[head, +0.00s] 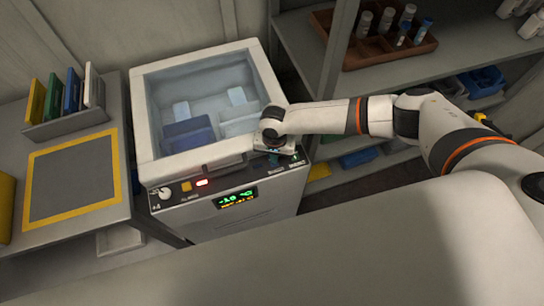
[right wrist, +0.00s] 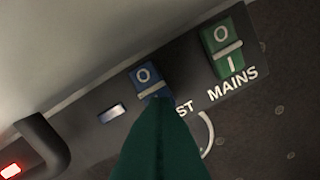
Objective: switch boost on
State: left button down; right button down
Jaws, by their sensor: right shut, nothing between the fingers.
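The blue boost rocker switch (right wrist: 147,76) is on the dark control panel (head: 225,184) of a white chest unit. Its O end shows; its lower end is covered by my fingertip in the right wrist view. Its label is partly hidden, with only "ST" readable. My right gripper (head: 272,147) is over the right part of the panel, shut and empty. Its dark green fingers (right wrist: 160,110) overlap the lower edge of the blue switch; I cannot tell whether they touch it. My left gripper is not in view.
The green MAINS switch (right wrist: 222,50) is right beside the boost switch. A small pale lamp (right wrist: 111,113) and a handle (right wrist: 42,140) are to the left. The panel also has a lit red lamp (head: 202,183), a display (head: 236,199) and a knob (head: 165,193). Shelves (head: 460,50) stand right.

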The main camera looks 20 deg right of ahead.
jog(key=shift+f+b, duration=0.35)
jog(key=shift+f, duration=0.3)
notch_tip(320, 180, up, 2)
jog(key=p, duration=0.2)
jog(key=shift+r+p, duration=0.1)
jog(key=shift+p, duration=0.25)
notch_tip(320, 180, up, 5)
jog(key=p, duration=0.5)
jog(key=shift+a, duration=0.1)
dwell(0.4)
